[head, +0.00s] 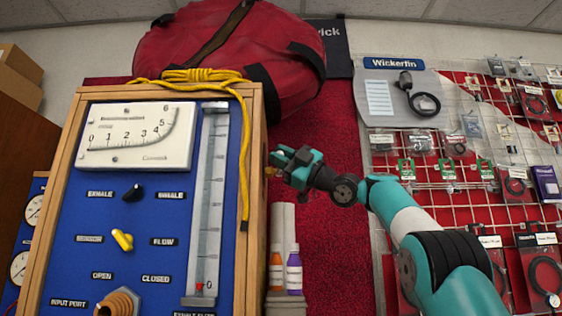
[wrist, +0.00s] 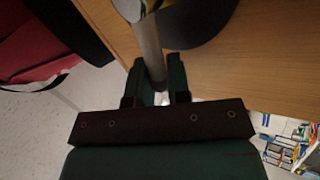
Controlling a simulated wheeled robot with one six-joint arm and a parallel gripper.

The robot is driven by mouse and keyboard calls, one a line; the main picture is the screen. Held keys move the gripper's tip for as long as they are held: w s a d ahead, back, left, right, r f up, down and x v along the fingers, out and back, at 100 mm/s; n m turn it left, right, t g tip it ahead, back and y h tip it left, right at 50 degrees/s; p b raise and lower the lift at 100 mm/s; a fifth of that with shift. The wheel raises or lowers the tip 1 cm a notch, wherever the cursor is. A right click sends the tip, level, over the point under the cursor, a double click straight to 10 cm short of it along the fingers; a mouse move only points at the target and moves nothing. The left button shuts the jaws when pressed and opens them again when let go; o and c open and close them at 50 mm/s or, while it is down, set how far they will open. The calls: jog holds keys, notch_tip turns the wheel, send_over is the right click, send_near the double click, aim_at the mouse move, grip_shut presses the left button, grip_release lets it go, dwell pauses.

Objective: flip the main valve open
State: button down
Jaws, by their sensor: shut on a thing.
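The testbench panel (head: 75,215) is blue with a wooden frame and stands at the left in the head view. My gripper (head: 278,165) is at its right wooden side, beside the hanging yellow cord. In the wrist view my gripper (wrist: 156,78) is shut on a grey metal rod (wrist: 149,48), which looks like the main valve's handle. The rod stands out by the wooden side (wrist: 225,75); a dark rounded part lies behind it. In the head view the rod is mostly hidden by my gripper, so its open or closed position cannot be told.
The yellow cord (head: 244,160) hangs down the panel's right edge, close to my gripper. A red bag (head: 230,45) rests above the panel. An orange bottle (head: 276,272) and a purple bottle (head: 294,272) stand below my gripper. A wire rack (head: 440,180) with hanging packets is at the right.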

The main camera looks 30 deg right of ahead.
jog(key=shift+f+n+g+y, duration=0.3)
jog(key=shift+n+g+y, duration=0.15)
jog(key=shift+n, duration=0.35)
jog(key=shift+s+y, duration=0.1)
jog(key=shift+y, duration=0.15)
jog(key=shift+a, duration=0.1)
jog(key=c, duration=1.1)
grip_release()
jog(key=b+v, duration=0.8)
jog(key=v, duration=0.9)
jog(key=shift+d+b, duration=0.25)
jog(key=shift+b, duration=0.15)
jog(key=shift+s, duration=0.2)
